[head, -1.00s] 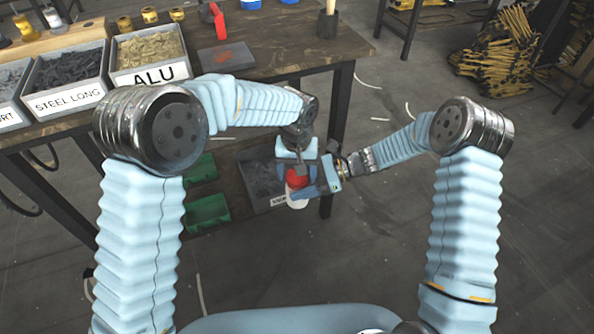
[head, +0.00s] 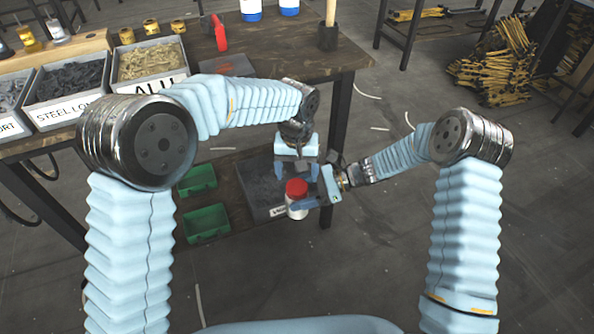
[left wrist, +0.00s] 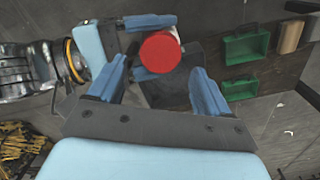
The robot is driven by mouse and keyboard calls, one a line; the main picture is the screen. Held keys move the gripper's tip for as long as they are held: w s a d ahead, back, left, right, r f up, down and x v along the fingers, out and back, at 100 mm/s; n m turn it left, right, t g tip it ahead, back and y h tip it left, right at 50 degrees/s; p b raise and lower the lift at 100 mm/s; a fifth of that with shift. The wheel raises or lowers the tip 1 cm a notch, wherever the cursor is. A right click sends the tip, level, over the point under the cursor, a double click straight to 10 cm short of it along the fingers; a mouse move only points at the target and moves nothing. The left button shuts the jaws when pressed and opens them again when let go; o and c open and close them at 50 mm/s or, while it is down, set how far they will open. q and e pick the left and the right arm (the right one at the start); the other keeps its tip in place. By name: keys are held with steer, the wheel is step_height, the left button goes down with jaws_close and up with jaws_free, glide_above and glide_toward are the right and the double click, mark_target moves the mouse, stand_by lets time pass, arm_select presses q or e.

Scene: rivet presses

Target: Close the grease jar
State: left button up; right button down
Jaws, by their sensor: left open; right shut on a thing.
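The grease jar (head: 297,211) is white and stands roughly upright, off the table, in my right gripper (head: 300,203), which is shut on it. A red lid (head: 296,188) sits on top of the jar; how tightly it is screwed on cannot be told. The lid shows from above as a red disc in the left wrist view (left wrist: 160,52). My left gripper (head: 297,172) is open just above the lid, apart from it. Its two blue fingers (left wrist: 158,88) stand wide apart with nothing between them.
The wooden workbench (head: 290,62) holds bins of rivets, labelled STEEL LONG (head: 68,112) and ALU (head: 150,80). On a lower shelf are green bins (head: 206,224) and a grey bin (head: 252,178), close behind the jar.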

mark_target(297, 186)
arm_select(q)
steer(key=shift+r+n, duration=0.2)
steer(key=shift+n, duration=0.1)
steer(key=shift+c, duration=0.4)
step_height(297, 186, up, 3)
steer(key=n, duration=0.4)
steer(key=shift+f+n, duration=0.1)
steer(key=shift+n, duration=0.3)
steer(key=shift+f, duration=4.05)
steer(key=c, duration=0.9)
steer(key=m, duration=0.6)
steer(key=shift+m, duration=0.3)
